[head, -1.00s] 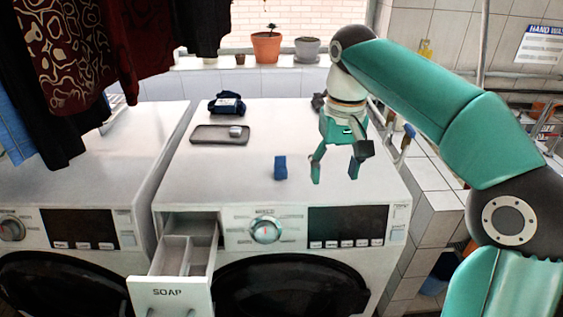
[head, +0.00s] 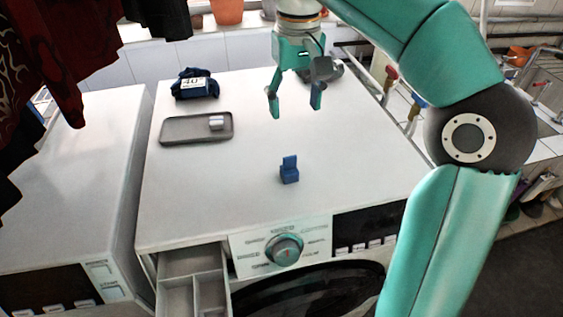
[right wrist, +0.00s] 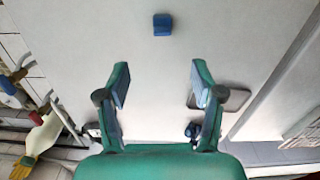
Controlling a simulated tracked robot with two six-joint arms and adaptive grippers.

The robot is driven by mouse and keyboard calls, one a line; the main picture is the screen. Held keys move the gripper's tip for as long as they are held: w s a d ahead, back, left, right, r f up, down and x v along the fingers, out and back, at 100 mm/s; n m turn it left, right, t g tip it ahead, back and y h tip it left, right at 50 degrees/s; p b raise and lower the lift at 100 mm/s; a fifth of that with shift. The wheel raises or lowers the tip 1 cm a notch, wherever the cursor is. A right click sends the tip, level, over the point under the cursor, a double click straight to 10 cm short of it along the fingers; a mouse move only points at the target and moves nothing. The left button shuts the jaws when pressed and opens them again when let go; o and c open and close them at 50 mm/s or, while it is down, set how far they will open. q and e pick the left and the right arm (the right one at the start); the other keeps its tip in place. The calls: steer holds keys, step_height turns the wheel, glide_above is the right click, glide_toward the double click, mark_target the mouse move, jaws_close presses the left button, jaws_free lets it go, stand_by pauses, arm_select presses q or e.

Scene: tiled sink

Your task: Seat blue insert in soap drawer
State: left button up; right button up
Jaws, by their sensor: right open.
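The blue insert (head: 289,170) stands on the white top of the washing machine, behind the dial. It also shows in the right wrist view (right wrist: 162,24), beyond the fingertips. The soap drawer (head: 192,289) is pulled out at the machine's front left, and its divided compartments look empty in the part that shows. My right gripper (head: 295,110) is open and empty above the machine top, behind the insert and apart from it. Its two spread fingers show in the right wrist view (right wrist: 161,85). My left gripper is not in view.
A grey tray (head: 170,131) with a small light block (head: 216,122) lies at the back left of the machine top. A dark blue bundle (head: 196,85) with a label lies behind it. Dark clothes (head: 50,60) hang at the upper left. The top around the insert is clear.

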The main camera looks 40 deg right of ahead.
mark_target(290, 157)
step_height(290, 157, down, 10)
steer(key=shift+w+b, duration=0.15)
steer(key=shift+b, duration=0.85)
steer(key=shift+w+f, duration=0.15)
steer(key=shift+f, duration=1.4)
steer(key=shift+w+f, duration=0.1)
steer(key=shift+f, duration=1.4)
steer(key=c, duration=1.2)
steer(key=shift+r, duration=0.1)
steer(key=shift+c, duration=0.2)
